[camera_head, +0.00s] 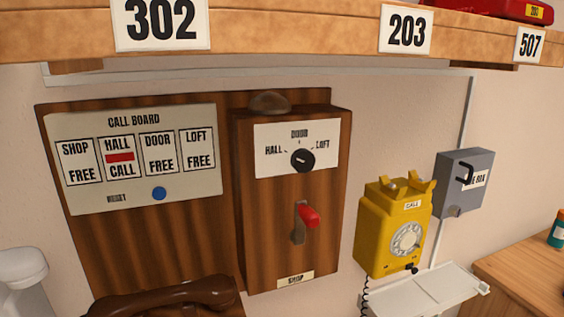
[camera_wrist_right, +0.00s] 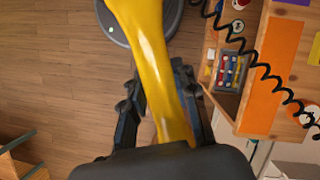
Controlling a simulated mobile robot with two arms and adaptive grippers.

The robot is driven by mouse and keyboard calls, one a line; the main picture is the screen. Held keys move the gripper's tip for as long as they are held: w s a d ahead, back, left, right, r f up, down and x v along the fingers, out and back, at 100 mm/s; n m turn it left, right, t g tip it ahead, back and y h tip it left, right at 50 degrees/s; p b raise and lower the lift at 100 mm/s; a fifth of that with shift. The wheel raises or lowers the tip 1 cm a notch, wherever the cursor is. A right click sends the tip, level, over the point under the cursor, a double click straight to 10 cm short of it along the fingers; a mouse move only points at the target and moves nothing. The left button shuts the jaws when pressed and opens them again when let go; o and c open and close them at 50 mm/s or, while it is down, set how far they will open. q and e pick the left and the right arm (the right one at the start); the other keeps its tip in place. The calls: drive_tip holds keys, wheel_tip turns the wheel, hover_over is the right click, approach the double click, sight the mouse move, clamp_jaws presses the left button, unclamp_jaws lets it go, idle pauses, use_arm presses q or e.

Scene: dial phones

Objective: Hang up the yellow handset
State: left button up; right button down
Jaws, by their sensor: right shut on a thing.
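The yellow wall phone (camera_head: 393,228) hangs on the wall right of centre in the head view, with a dial on its front. Its cradle hooks (camera_head: 405,187) on top are empty. The yellow handset (camera_wrist_right: 150,60) shows in the right wrist view, running from the top edge down between the fingers. My right gripper (camera_wrist_right: 160,90) is shut on the handset, with a dark finger on each side. The handset's far end is cut off by the frame. Neither gripper shows in the head view, so the distance from handset to cradle cannot be told. My left gripper is out of view.
A wooden call box (camera_head: 290,220) with a red lever stands left of the phone, a grey box (camera_head: 465,182) right of it. A wooden shelf (camera_head: 290,42) runs above. A white ledge (camera_head: 430,290) sits below. A coiled black cord (camera_wrist_right: 250,55) crosses the wrist view's upper right.

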drive_tip(key=w+r+n+g+h, duration=0.1)
drive_tip(key=w+r+n+h, duration=0.2)
drive_tip(key=w+r+n, duration=0.3)
drive_tip(key=shift+a+r+n+g, duration=0.25)
drive_tip(key=shift+r+n, duration=0.45)
drive_tip(key=shift+n, duration=1.2)
